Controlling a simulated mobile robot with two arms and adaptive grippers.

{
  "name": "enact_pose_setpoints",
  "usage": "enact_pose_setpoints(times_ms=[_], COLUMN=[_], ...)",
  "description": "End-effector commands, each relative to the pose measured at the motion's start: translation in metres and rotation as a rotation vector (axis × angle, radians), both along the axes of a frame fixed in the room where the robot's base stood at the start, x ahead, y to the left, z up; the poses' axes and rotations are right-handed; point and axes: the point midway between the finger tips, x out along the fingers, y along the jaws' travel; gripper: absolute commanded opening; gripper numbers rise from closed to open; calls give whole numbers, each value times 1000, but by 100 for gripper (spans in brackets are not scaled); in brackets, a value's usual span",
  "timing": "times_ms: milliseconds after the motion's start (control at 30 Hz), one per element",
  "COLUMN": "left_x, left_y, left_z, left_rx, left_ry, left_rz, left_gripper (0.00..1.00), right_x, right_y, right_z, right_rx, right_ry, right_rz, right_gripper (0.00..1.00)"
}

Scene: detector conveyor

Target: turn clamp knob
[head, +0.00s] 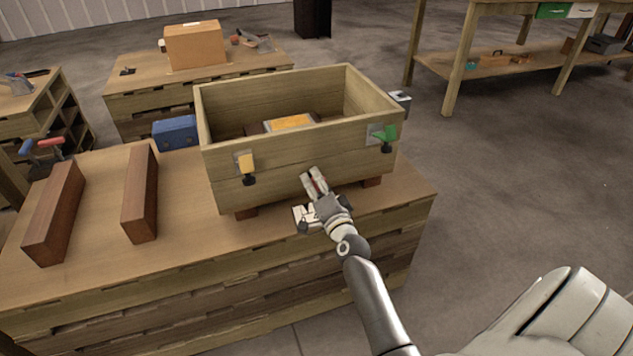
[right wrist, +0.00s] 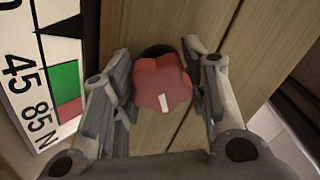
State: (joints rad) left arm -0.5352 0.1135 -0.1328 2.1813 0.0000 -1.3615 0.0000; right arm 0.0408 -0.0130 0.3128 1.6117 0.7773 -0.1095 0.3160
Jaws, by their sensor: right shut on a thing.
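The red clamp knob (right wrist: 162,84) is a lobed knob on the front of the wooden box, with a short white mark on its lower part. My right gripper (right wrist: 163,92) has a finger on each side of the knob and is shut on it. In the head view my right gripper (head: 315,184) reaches the lower front of the box, where the knob is mostly hidden. A white scale plate (right wrist: 40,45) beside the knob shows 45 and 85 N, green and red bands and a dark pointer. My left gripper is not in view.
The open wooden box (head: 290,165) stands on the workbench (head: 185,220) and holds a yellow-topped item (head: 290,122). A yellow latch (head: 246,163) and a green latch (head: 386,135) are on its front.

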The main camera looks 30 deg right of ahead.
Motion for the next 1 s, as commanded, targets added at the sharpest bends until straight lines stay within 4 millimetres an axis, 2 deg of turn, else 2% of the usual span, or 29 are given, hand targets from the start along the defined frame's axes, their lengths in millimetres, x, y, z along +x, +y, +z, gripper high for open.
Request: enact_pose_setpoints(times_ms=[300,767,800,933,1000], left_x=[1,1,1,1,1], left_y=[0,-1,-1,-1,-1], left_z=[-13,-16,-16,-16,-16], left_rx=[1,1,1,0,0], left_ry=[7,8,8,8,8], left_rz=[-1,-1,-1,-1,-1], left_gripper=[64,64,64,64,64], right_x=[0,0,0,0,0], right_y=[-1,-2,-2,-1,-1], right_z=[2,2,2,1,1], right_rx=[93,104,104,103,104], right_ry=[-25,-29,-29,-28,-27], right_rz=[-2,-3,-3,-2,-2], right_gripper=[18,18,44,61,64])
